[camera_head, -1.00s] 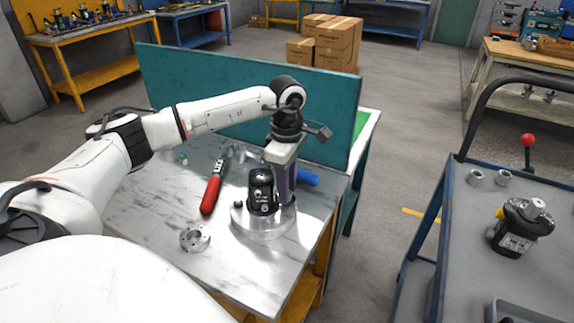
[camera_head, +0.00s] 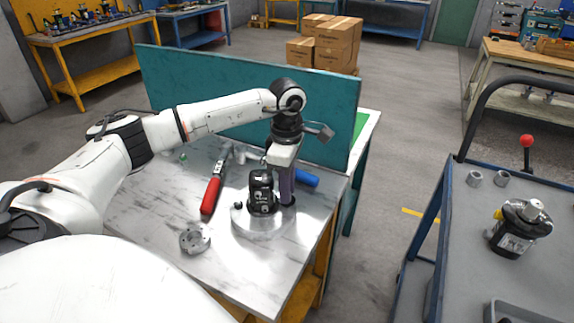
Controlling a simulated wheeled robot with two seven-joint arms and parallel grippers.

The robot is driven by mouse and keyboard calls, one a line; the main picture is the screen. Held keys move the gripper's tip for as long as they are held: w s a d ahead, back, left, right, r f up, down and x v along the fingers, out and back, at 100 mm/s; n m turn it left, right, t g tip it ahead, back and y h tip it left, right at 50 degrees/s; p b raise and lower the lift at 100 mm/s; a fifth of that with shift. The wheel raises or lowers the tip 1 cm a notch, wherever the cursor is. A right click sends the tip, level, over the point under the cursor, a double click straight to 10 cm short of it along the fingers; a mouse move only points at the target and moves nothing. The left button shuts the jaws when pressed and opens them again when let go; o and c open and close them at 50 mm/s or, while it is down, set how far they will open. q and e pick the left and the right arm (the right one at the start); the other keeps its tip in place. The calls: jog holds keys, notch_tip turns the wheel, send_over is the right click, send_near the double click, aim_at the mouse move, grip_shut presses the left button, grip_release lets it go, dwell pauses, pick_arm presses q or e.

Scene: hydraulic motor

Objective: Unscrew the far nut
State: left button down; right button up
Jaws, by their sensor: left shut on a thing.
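A black hydraulic motor (camera_head: 261,192) stands upright on a round metal base (camera_head: 255,222) on the marble-topped table. My left gripper (camera_head: 287,198) points down just behind and to the right of the motor, low over the base. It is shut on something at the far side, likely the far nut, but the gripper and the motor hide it. My right gripper is out of the view.
A red-handled tool (camera_head: 212,190), a metal ring (camera_head: 195,240) and a blue cylinder (camera_head: 307,178) lie on the table (camera_head: 150,205). A teal panel (camera_head: 220,85) stands behind. A cart (camera_head: 470,235) at right bears another motor (camera_head: 518,228) and two metal rings.

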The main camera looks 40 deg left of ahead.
pick_arm(q)
jog(key=n, duration=0.3)
jog(key=shift+r+p, duration=0.15)
jog(key=shift+p, duration=0.25)
jog(key=shift+n, duration=0.8)
jog(key=n+p, duration=0.1)
jog(key=n, duration=0.1)
jog(key=shift+n, duration=1.3)
jog(key=c, duration=1.9)
grip_release()
jog(key=shift+o, duration=0.2)
